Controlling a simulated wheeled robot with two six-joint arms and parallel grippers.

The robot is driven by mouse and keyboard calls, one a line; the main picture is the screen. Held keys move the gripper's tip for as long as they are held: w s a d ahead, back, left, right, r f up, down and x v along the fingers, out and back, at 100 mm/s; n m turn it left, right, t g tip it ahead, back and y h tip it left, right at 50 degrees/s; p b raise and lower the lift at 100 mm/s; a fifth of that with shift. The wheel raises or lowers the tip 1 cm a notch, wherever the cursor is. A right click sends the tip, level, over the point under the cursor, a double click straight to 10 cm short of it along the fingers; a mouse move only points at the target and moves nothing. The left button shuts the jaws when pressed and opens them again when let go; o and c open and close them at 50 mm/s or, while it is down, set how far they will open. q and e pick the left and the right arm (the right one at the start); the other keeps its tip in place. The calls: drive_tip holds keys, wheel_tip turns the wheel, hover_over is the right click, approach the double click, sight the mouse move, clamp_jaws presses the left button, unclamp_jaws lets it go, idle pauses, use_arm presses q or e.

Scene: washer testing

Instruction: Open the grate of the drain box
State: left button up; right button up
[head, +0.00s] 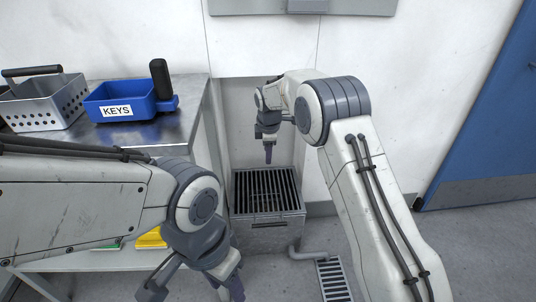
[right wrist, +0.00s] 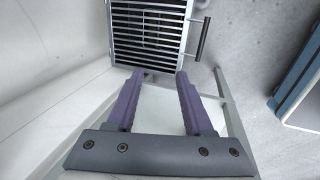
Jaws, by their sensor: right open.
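The drain box (head: 262,238) is a grey metal box on the floor against the wall. Its dark slatted grate (head: 268,186) lies flat over the top, shut. A bar handle (head: 268,223) sits at the box's front side; it also shows in the right wrist view (right wrist: 203,38), beside the grate (right wrist: 148,30). My right gripper (head: 268,158) hangs above the rear of the grate, pointing down. In the right wrist view its two purple fingers (right wrist: 160,77) are apart with nothing between them. My left gripper (head: 232,288) is low at the bottom, partly cut off; its jaw state is unclear.
A metal table (head: 185,100) on the left carries a blue KEYS bin (head: 120,100) and a perforated metal basket (head: 42,103). A pipe (head: 300,254) runs from the box to a floor drain (head: 333,279). A blue door (head: 490,120) stands at right. Walls close in behind the box.

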idle(0.3)
drive_tip(key=s+a+r+m+g, duration=0.1)
drive_tip(key=s+a+r+m, duration=0.3)
drive_tip(key=s, duration=0.6)
drive_tip(key=s+a+r+m, duration=0.1)
drive_tip(key=s+a+r, duration=0.3)
drive_tip(key=s, duration=0.7)
drive_tip(key=s+d+r+m+g+y, duration=0.1)
drive_tip(key=s+d+m, duration=0.25)
drive_tip(key=s, duration=0.85)
drive_tip(key=s+d+m+g, duration=0.15)
drive_tip(key=s+d, duration=0.25)
drive_tip(key=s, duration=0.9)
wheel_tip(320, 180, up, 29)
drive_tip(key=p, duration=2.9)
drive_tip(key=shift+w+a+m+p, duration=0.35)
drive_tip(key=shift+w+m+p, duration=0.05)
drive_tip(key=shift+t, duration=0.25)
